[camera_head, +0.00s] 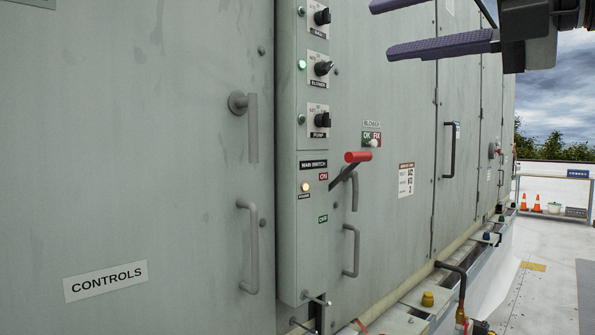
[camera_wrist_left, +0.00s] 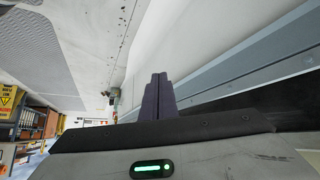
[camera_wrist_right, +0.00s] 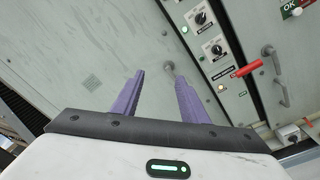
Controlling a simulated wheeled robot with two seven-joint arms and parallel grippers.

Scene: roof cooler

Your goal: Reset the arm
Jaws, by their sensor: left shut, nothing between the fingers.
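My right gripper (camera_head: 415,28) enters the head view at the top right, in front of the cabinet wall. Its two purple fingers are apart with nothing between them, as the right wrist view (camera_wrist_right: 158,98) also shows. My left gripper is outside the head view. In the left wrist view its purple fingers (camera_wrist_left: 158,95) are together and empty. The main switch lever (camera_head: 350,171) with its red grip sticks out from the control strip (camera_head: 308,230), and its grip also shows in the right wrist view (camera_wrist_right: 248,69). Both grippers are clear of it.
Dark knobs (camera_head: 322,68) sit above the lever. Grey handles (camera_head: 252,245) stick out from the cabinet doors. A pipe (camera_head: 458,275) and yellow cap (camera_head: 428,299) lie along the cabinet's foot. Orange cones (camera_head: 537,203) stand far right, beyond open pale floor (camera_head: 545,262).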

